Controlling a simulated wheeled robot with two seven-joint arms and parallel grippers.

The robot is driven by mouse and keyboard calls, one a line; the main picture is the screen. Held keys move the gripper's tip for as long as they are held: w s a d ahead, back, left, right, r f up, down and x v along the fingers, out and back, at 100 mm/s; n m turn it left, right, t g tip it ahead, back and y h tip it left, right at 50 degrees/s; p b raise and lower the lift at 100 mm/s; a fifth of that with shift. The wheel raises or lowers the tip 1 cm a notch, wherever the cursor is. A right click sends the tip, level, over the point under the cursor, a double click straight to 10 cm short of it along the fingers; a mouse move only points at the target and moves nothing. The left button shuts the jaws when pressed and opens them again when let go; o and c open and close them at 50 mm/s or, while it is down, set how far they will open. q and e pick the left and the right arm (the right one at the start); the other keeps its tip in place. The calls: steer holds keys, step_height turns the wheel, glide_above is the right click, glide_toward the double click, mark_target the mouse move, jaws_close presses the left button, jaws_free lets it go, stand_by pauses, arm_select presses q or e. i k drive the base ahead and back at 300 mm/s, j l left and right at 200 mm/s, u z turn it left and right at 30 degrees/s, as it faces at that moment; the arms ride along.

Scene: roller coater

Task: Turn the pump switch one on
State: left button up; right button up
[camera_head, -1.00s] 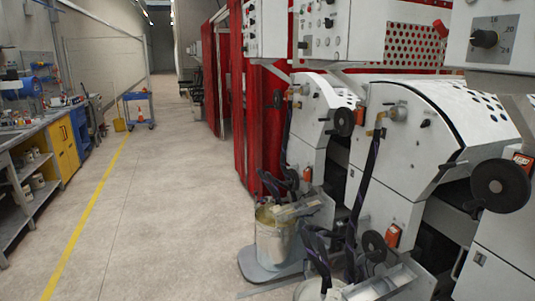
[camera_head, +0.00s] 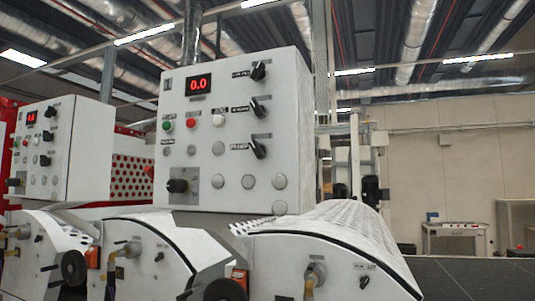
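The nearest white control panel (camera_head: 235,130) stands in the middle of the head view, with a red display reading 0.0. Three black rotary switches run down its right side: an upper switch (camera_head: 258,72), a middle switch (camera_head: 258,107) and a lower switch (camera_head: 258,149). The small label left of the lower switch seems to read PUMP, but it is too small to be sure. The lower switch's handle points down and to the right. Neither of my grippers is in view.
A second control panel (camera_head: 58,145) with similar switches stands at the left. Below are white rounded machine covers (camera_head: 335,250) and a black handwheel (camera_head: 225,290). A dark flat surface (camera_head: 475,275) lies at the right. A white table (camera_head: 455,235) stands by the back wall.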

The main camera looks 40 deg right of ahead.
mark_target(259, 149)
steer(key=l+z, duration=0.1)
steer(key=z, duration=0.85)
